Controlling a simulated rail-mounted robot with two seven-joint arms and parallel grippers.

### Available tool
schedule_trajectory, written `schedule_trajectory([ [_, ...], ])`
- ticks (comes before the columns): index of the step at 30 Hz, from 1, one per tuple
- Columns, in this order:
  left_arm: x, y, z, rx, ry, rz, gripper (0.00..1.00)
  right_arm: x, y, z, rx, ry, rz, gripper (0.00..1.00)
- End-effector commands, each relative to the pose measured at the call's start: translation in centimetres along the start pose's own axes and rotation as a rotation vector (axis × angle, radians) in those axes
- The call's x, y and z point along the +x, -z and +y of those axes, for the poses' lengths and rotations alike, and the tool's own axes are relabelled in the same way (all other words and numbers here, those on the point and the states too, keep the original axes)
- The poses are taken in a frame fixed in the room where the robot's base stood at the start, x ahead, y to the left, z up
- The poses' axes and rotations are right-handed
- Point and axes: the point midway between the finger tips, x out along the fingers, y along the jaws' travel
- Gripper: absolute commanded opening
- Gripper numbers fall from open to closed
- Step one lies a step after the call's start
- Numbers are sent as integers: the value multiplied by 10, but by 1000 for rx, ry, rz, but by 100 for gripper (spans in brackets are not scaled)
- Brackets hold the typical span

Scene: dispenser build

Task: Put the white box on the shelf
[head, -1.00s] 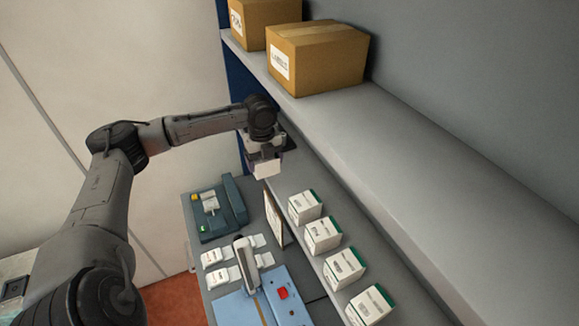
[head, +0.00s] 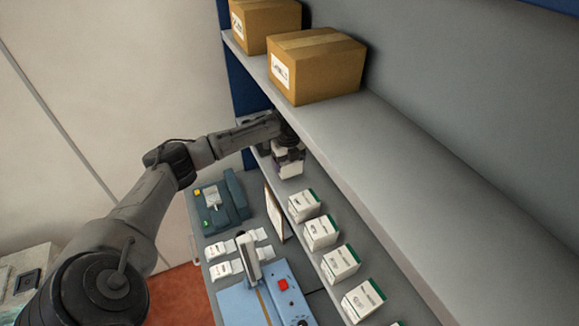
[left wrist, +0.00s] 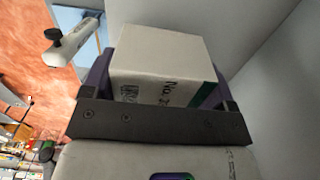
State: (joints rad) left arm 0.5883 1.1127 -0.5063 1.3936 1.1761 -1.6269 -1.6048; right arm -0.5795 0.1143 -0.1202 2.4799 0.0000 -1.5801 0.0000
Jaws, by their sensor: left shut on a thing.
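The white box (left wrist: 160,62) is held between the purple fingers of my left gripper (left wrist: 155,85) in the left wrist view. Dark print and a green edge show on it. In the head view my left gripper (head: 284,150) is at the far end of the lower shelf (head: 350,232), under the upper shelf's edge. The white box shows there too (head: 290,169), partly hidden by the gripper. I cannot tell whether it touches the shelf. Several similar white boxes (head: 321,232) stand in a row on that shelf, nearer. My right gripper is out of view.
Two cardboard boxes (head: 317,68) stand on the upper shelf (head: 420,170), whose edge overhangs the lower one. Below left, a counter holds a dark teal device (head: 220,203), white packets (head: 222,270) and a blue machine (head: 268,298). A framed board (head: 275,212) stands by the shelf.

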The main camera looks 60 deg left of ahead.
Motion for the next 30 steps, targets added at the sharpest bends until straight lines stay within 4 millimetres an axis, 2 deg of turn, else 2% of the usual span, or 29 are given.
schedule_trajectory([
  [5, 23, 1, 1, -1, -4, 2, 45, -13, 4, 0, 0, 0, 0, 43],
  [9, 27, 0, -3, -1, 0, 0, 45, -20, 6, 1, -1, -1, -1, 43],
  [22, 33, 0, -4, 0, 0, 0, 45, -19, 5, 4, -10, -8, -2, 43],
  [23, 33, 0, -4, 0, 0, 0, 82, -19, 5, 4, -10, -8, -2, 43],
  [28, 32, 0, -4, 0, 0, 0, 99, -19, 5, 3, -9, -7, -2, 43],
  [30, 32, 0, -4, 0, 0, 0, 100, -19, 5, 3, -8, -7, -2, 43],
])
